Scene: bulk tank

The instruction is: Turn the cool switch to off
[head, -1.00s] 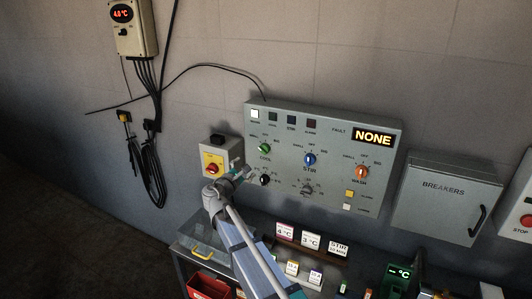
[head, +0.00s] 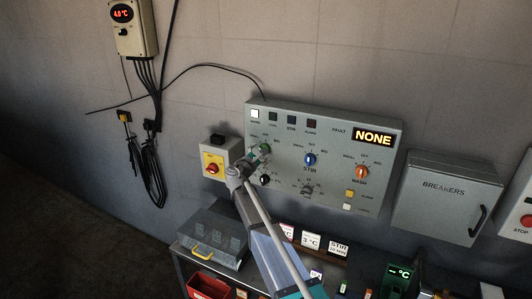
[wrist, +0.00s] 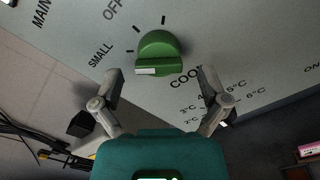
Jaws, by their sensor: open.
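The cool switch is a green knob (wrist: 158,48) on the grey control panel (wrist: 260,40), seen close in the wrist view above the COOL label. Its raised bar lies nearly level in that view, with a white mark at the left end, on the side of the SMALL label. The OFF label is farther up to the left. My gripper (wrist: 161,88) is open, its two fingers spread below and either side of the knob, apart from it. In the head view my gripper (head: 255,160) is in front of the knob (head: 266,147) and partly covers it.
A blue stir knob (head: 310,159) and an orange wash knob (head: 362,172) are to the right. A black knob (head: 265,180) is just below, and a red-and-yellow switch box (head: 212,169) to the left.

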